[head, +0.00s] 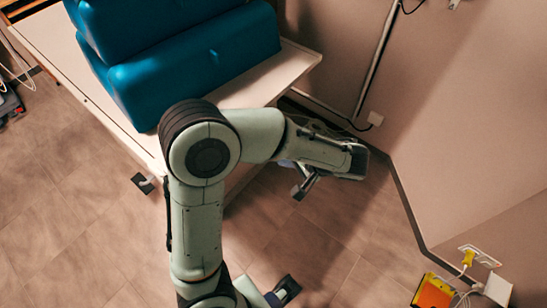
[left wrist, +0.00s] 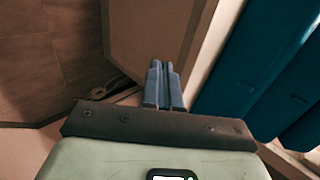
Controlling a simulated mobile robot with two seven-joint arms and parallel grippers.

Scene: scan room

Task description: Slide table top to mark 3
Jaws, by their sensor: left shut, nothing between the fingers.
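The table top (head: 298,65) is a white slab with blue cushions (head: 200,70) on it, at the upper left of the head view. In the left wrist view its pale edge (left wrist: 214,48) runs to the right of my fingers, with the blue cushions (left wrist: 262,50) beyond. My left gripper (left wrist: 162,68) is shut and empty, its two blue-grey fingers together beside the table. I cannot tell whether they touch it. In the head view my arm bends over the table's near corner and hides part of its edge, and the fingers are not clear there. No mark or number is readable.
A wall (head: 470,120) stands to the right, with a pipe (head: 377,60) and cable near the table's end. A yellow-orange box (head: 434,291) and a yellow plug (head: 468,258) are at lower right. The tiled floor (head: 80,230) at lower left is clear.

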